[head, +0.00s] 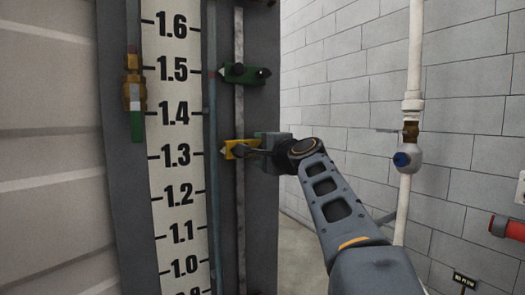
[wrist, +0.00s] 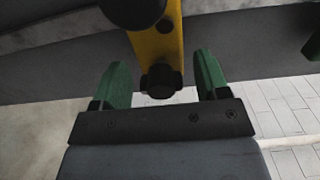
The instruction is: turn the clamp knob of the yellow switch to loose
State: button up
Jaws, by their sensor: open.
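The yellow switch (head: 238,149) is clamped on the vertical rod (head: 240,200) beside the scale, near the 1.3 mark. In the wrist view the yellow switch body (wrist: 157,45) comes down from the top. Its dark clamp knob (wrist: 160,82) is at the lower end of the body. My gripper (wrist: 160,80) is open, with one green finger on each side of the knob and visible gaps to both. In the head view my gripper (head: 258,147) is at the right side of the yellow switch and hides the knob there.
A green switch (head: 244,73) sits higher on the same rod, near 1.5. The white scale board (head: 178,150) is to the left. A red cylinder (head: 510,229) is at the right edge.

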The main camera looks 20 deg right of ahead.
jog(key=s+d+b, duration=0.1)
jog(key=s+b, duration=0.1)
jog(key=s, duration=1.1)
jog(key=shift+s+d, duration=0.25)
jog(key=shift+s, duration=0.1)
jog(key=w+a+f+n+g+p, duration=0.1)
jog(key=a+f+n+g+p, duration=0.25)
jog(key=f, duration=0.25)
jog(key=w+a+f+n+g+p, duration=0.1)
jog(key=a+f+n+g+p, duration=0.3)
jog(key=f, duration=0.3)
jog(key=s+a+f+n+g+h+p, duration=0.2)
jog(key=s+a+f+n+g+p, duration=0.2)
jog(key=s+f+n, duration=0.5)
notch_tip(320, 180, down, 6)
jog(key=s+g+p, duration=0.2)
jog(key=p, duration=0.1)
jog(key=shift+a+f+g+p, duration=0.15)
jog(key=shift+g+p, duration=0.15)
jog(key=shift+g, duration=0.05)
